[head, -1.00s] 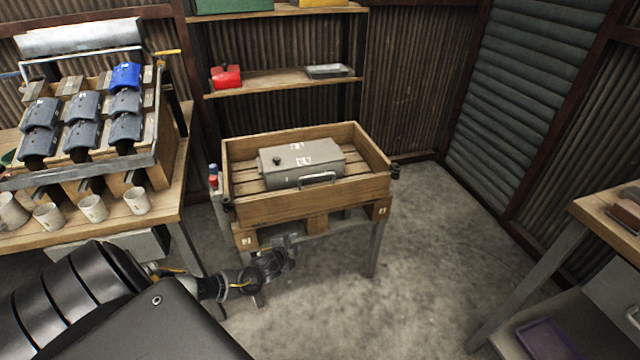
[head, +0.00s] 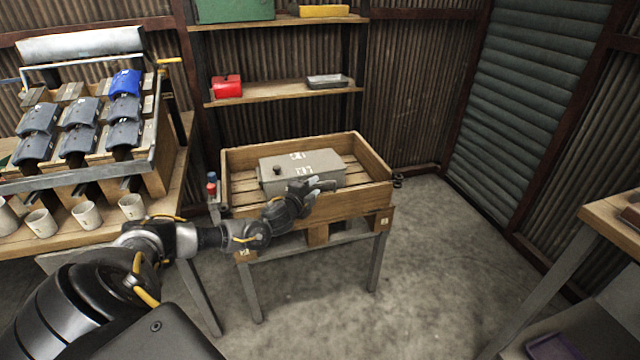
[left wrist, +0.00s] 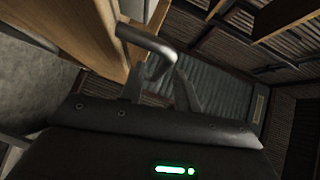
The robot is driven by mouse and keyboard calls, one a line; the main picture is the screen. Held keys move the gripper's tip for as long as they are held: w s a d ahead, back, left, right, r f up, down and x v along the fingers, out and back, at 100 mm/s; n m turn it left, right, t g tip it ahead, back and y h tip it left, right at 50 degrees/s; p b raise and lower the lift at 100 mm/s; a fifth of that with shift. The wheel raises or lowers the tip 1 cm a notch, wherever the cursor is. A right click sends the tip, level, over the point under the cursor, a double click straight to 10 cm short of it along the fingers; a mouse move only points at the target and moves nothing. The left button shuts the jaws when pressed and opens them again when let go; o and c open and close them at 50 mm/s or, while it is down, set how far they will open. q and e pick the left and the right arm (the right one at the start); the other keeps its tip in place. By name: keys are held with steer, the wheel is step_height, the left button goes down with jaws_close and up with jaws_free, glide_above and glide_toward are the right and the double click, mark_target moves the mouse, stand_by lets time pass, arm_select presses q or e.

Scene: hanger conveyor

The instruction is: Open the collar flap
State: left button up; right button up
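The wooden collar (head: 345,205) stands on a low table, its front wall upright. A grey metal bar handle, seen in the left wrist view (left wrist: 148,40), sits at the wooden wall's edge (left wrist: 102,35). In the head view my gripper hides most of it. My left gripper (head: 322,185) is at the middle of the front wall's top edge. In the left wrist view its two fingers (left wrist: 160,88) are apart, with the curved end of the handle close before and between them. I cannot tell whether they touch it. My right gripper is not in view.
A grey box (head: 325,163) lies inside the collar. Red and blue-capped items (head: 212,183) stand at its left corner. A rack with dark and blue pieces and several cups (head: 88,214) is on the left bench. Open floor (head: 430,270) lies to the right.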

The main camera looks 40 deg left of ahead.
arm_select(q)
steer(key=shift+x, duration=2.25)
jaws_close()
